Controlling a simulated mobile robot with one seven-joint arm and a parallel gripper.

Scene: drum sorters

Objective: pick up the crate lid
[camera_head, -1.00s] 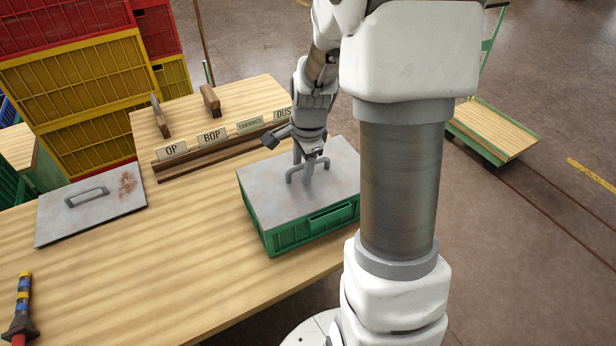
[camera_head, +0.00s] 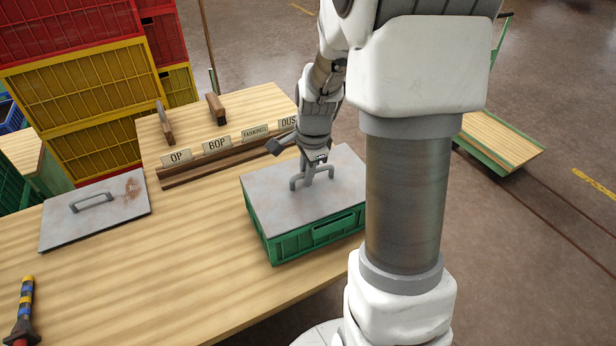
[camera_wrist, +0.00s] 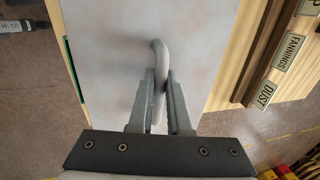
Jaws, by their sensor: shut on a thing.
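The crate lid (camera_head: 283,201) is a flat grey metal plate with a bar handle (camera_head: 297,183). It lies on top of a green crate (camera_head: 300,240) on the wooden table. My gripper (camera_head: 309,176) is above the lid with its fingers shut on the handle. The wrist view shows the two fingers (camera_wrist: 160,92) on either side of the handle (camera_wrist: 158,60), with the pale lid (camera_wrist: 110,50) below. The lid appears level on the crate; I cannot tell if there is any gap under it. My arm hides the crate's right end.
Another grey lid (camera_head: 120,205) with a handle and a rust patch lies on the table (camera_head: 150,280) at left. A rack of labels (camera_head: 215,160) stands behind. Stacked red and yellow crates (camera_head: 85,85) are at back left. A striped-handled tool (camera_head: 25,300) lies front left.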

